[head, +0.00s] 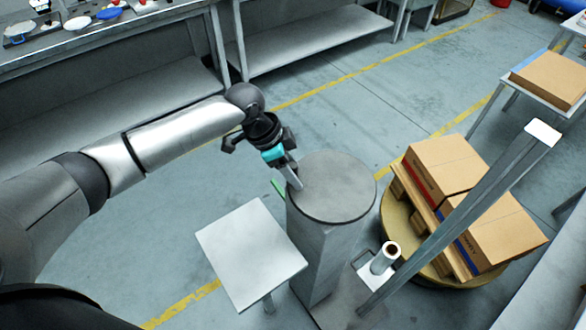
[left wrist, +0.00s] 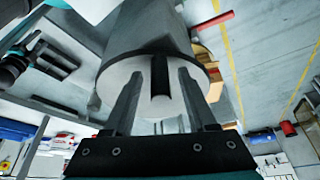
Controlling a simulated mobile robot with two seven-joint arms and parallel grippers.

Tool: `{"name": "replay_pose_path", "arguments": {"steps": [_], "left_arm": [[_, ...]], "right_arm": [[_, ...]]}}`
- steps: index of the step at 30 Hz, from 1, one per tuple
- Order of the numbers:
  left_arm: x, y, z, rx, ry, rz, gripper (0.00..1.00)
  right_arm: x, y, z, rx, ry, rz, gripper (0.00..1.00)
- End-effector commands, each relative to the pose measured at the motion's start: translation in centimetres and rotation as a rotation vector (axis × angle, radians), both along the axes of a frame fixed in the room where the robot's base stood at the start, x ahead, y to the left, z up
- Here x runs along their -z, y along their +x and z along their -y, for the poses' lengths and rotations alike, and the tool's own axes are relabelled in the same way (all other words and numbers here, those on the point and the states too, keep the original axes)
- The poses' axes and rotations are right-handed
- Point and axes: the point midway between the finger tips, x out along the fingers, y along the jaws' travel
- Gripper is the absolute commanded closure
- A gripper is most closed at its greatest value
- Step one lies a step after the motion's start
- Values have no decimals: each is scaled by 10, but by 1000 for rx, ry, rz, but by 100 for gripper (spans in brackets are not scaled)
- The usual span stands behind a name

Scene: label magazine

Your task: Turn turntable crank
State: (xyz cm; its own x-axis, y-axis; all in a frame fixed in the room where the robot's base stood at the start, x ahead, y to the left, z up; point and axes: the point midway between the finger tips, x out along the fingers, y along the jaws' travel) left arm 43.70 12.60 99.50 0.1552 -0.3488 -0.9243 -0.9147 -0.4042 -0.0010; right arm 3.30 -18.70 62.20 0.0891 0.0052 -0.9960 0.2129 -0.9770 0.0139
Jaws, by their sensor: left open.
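My left gripper (head: 285,172) is open, pointing down at the left edge of the round grey top (head: 340,185) of a pedestal. In the left wrist view its two fingers (left wrist: 160,105) stand on either side of a dark upright bar (left wrist: 160,75) and a pale round end, in front of a grey disc (left wrist: 112,80). I cannot tell whether the fingers touch the bar, or whether it is the crank handle. In the head view my gripper hides this spot. The round turntable (head: 398,225) stands right of the pedestal. My right gripper is not in view.
Cardboard boxes (head: 445,165) sit on a wooden pallet on the turntable. A slanting metal post (head: 465,215) and a white roll (head: 385,260) stand before it. A small square plate (head: 250,250) is left of the pedestal. Workbenches (head: 110,30) line the back; the floor between is clear.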

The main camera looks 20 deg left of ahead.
Motion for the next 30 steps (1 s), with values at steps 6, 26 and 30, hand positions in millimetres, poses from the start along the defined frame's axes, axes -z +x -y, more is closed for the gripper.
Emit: {"name": "replay_pose_path", "arguments": {"steps": [6,26,30], "left_arm": [[0,0,0,0,0,-1,51],[-1,0,0,0,0,-1,100],[-1,0,0,0,0,-1,100]], "right_arm": [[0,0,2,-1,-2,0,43],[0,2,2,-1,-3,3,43],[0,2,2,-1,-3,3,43]]}}
